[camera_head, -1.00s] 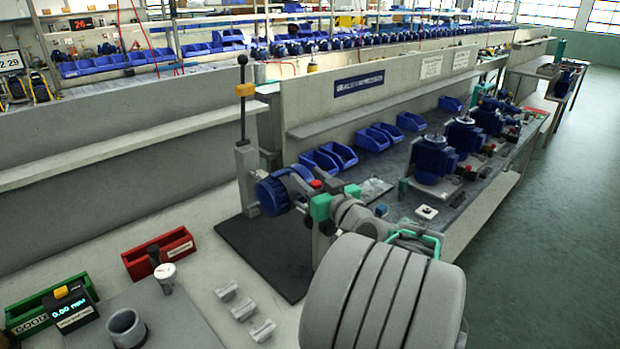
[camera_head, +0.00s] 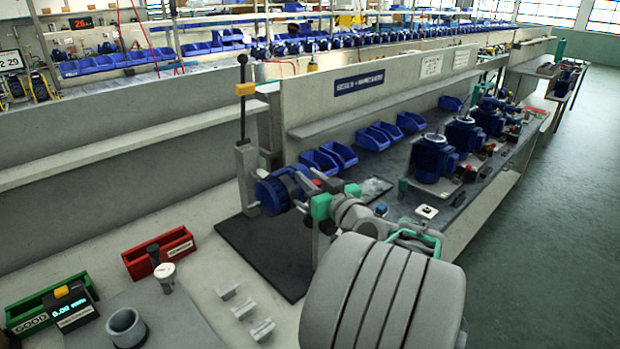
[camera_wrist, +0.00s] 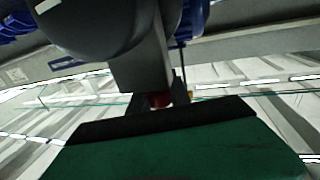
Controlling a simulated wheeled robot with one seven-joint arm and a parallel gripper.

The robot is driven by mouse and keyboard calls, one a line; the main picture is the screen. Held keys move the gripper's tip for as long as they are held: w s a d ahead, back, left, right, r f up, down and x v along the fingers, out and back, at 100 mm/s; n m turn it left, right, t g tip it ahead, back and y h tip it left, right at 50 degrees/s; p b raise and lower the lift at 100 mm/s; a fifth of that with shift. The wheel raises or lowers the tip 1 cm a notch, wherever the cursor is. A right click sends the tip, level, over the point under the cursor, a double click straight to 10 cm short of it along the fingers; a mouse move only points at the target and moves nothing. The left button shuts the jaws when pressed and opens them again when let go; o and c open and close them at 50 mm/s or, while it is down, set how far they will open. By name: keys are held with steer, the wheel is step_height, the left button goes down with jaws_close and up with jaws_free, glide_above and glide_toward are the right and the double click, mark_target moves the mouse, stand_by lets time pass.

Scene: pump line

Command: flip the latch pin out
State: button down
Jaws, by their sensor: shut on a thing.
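My gripper (camera_head: 315,198) reaches from the right to the near end of the blue motor (camera_head: 273,192) in its grey stand. It is shut on the latch pin, whose red end (camera_head: 317,183) shows just above the fingers. In the wrist view, a small red part of the latch pin (camera_wrist: 160,99) shows at the foot of a grey post (camera_wrist: 140,70), right behind the dark edge of the green finger (camera_wrist: 175,145). The rest of the pin is hidden by the finger. A tall lever (camera_head: 242,110) with a black knob and orange block rises behind the motor.
The stand is on a dark mat (camera_head: 262,262). A red bin (camera_head: 165,250), a green bin (camera_head: 45,300), a gauge (camera_head: 165,272) and several grey blocks (camera_head: 243,308) are at left. Blue bins (camera_head: 320,160) and further motors (camera_head: 433,158) line the bench at right.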

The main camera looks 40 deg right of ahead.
stand_by(0.6)
steer(key=shift+r, duration=1.1)
steer(key=c, duration=1.2)
jaws_free()
steer(key=shift+s+f+b, duration=0.1)
steer(key=shift+b, duration=0.2)
steer(key=s, duration=0.2)
steer(key=s+b, duration=0.1)
steer(key=s, duration=0.1)
steer(key=s+a, duration=0.1)
steer(key=s, duration=0.2)
steer(key=shift+a, duration=0.1)
steer(key=shift+s+a, duration=0.15)
steer(key=shift+s, duration=0.1)
